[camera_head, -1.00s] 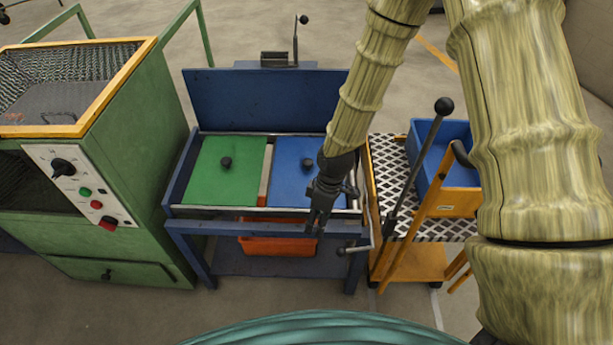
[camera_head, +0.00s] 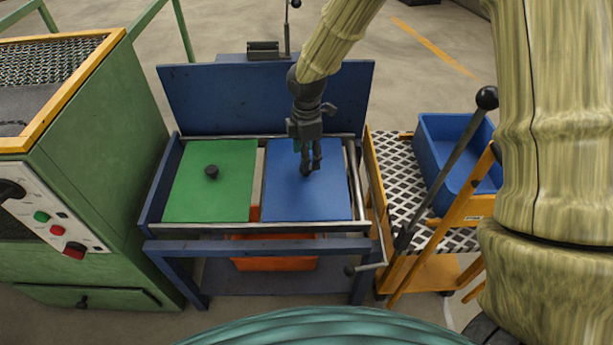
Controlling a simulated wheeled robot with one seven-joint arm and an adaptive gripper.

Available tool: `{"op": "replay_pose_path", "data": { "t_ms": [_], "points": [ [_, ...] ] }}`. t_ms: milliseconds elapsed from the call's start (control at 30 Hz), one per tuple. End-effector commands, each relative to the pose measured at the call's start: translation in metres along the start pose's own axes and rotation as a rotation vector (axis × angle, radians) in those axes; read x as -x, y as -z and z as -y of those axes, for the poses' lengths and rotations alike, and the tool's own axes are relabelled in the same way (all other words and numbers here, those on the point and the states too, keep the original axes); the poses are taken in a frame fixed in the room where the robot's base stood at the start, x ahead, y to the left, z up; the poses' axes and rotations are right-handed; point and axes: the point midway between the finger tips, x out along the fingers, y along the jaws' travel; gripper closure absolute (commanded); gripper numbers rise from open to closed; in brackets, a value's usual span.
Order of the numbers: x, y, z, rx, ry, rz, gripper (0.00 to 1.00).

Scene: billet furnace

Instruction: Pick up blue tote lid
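The blue tote lid (camera_head: 290,204) is a flat blue panel on the right half of the blue bench. A black round knob stood at its middle in the earlier frame; my gripper now covers that spot. My gripper (camera_head: 307,170) points down over the lid's upper middle, with its dark fingers around or just above the knob. I cannot tell whether the fingers touch the knob, or whether they are open or shut on it. The lid appears to lie flat in place.
A green lid (camera_head: 225,180) with a black knob lies to the left. The bench's raised blue back panel (camera_head: 215,100) stands close behind my gripper. A green machine (camera_head: 100,200) is at the left. An orange cart (camera_head: 385,190) with a blue tote (camera_head: 430,150) and lever stands right.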

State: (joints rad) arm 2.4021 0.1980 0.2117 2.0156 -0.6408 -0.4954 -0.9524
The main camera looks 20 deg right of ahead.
Motion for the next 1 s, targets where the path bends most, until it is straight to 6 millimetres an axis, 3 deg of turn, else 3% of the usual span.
{"op": "replay_pose_path", "data": {
  "t_ms": [600,900,1000],
  "points": [
    [-0.063,-0.002,-0.007,-0.005,0.003,0.001,0.42],
    [-0.068,-0.001,-0.007,-0.005,0.001,0.0,0.42],
    [-0.067,-0.001,-0.007,-0.005,0.001,0.0,0.6]
  ]
}}
